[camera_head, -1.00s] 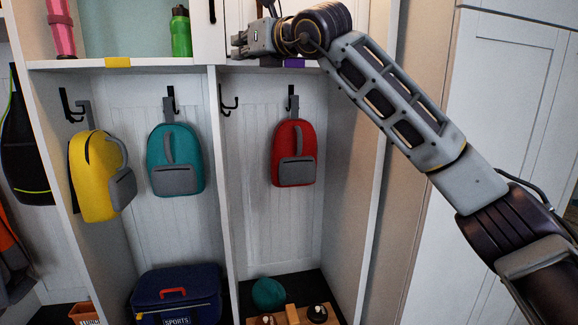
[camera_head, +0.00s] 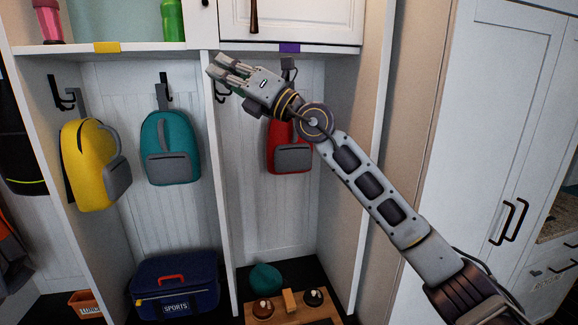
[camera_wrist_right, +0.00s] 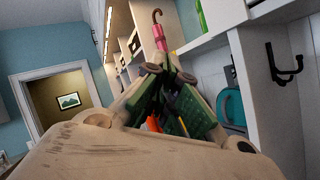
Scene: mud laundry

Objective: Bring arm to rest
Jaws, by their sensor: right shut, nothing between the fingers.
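My right arm reaches in from the lower right of the head view. Its gripper (camera_head: 222,70) is in front of the cubbies, just below the shelf edge, beside the upright divider. Its fingers are shut and empty, and they also show in the right wrist view (camera_wrist_right: 158,75) with nothing between them. The arm partly covers the red backpack (camera_head: 293,157), which hangs on a hook. My left gripper is not in view.
A yellow backpack (camera_head: 92,165) and a teal backpack (camera_head: 170,148) hang on hooks to the left. A blue sports bag (camera_head: 178,280) sits below them. A pink bottle (camera_head: 47,20) and a green bottle (camera_head: 173,20) stand on the shelf. A white cabinet (camera_head: 480,120) is at right.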

